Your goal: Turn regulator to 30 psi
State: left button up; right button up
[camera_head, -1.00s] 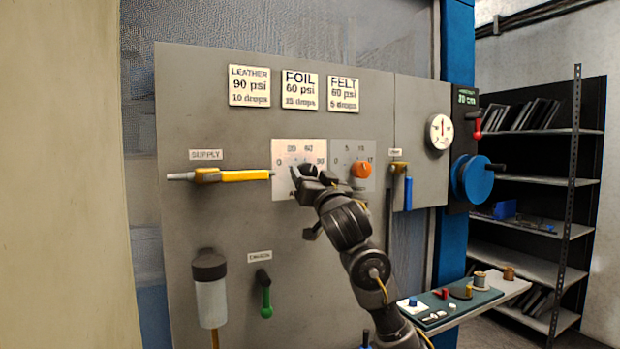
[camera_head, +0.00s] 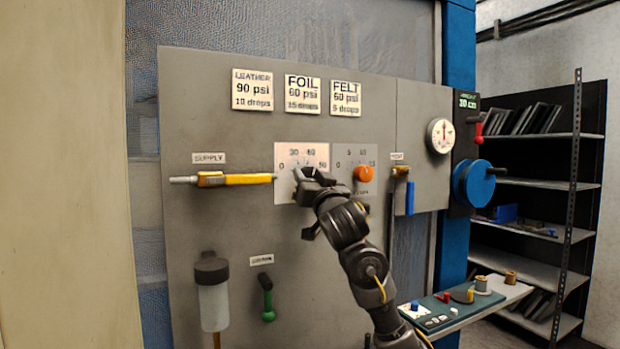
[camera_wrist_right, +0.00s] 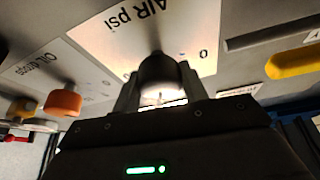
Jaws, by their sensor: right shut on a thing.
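The air regulator is a dark knob on a pale dial plate (camera_head: 287,156) marked 0, 30, 60 and 90. In the right wrist view the knob (camera_wrist_right: 158,70) sits between my right gripper's two fingers, on the plate lettered "AIR psi" (camera_wrist_right: 140,30). My right gripper (camera_head: 308,176) is shut on the knob in the head view and hides most of it there. I cannot read where the knob's pointer stands. My left gripper is not in view.
An orange oil knob (camera_head: 363,173) is close to the right of my gripper. The yellow supply lever (camera_head: 245,179) lies to the left. A blue-handled lever (camera_head: 409,197) and a white gauge (camera_head: 440,136) are further right. A FOIL card (camera_head: 303,94) reads 60 psi.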

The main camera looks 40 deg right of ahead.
jog(key=shift+n+p, duration=0.5)
jog(key=shift+p, duration=0.1)
jog(key=shift+n+t+y+p, duration=0.3)
jog(key=shift+n+y+p, duration=0.5)
jog(key=shift+n+p, duration=0.15)
jog(key=n+y+p, duration=0.1)
jog(key=n, duration=0.1)
jog(key=n+y+p, duration=0.1)
jog(key=n+p, duration=0.1)
jog(key=n, duration=0.1)
jog(key=shift+d+t+y, duration=0.1)
jog(key=shift+t+y, duration=0.2)
jog(key=shift+t, duration=0.1)
jog(key=shift+n+p, duration=0.3)
jog(key=shift+n, duration=0.25)
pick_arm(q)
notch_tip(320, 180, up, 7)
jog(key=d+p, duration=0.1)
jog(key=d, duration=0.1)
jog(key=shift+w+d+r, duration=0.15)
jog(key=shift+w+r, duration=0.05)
pick_arm(e)
jog(key=shift+n+y, duration=1.4)
jog(key=shift+n, duration=0.5)
jog(key=o, duration=1)
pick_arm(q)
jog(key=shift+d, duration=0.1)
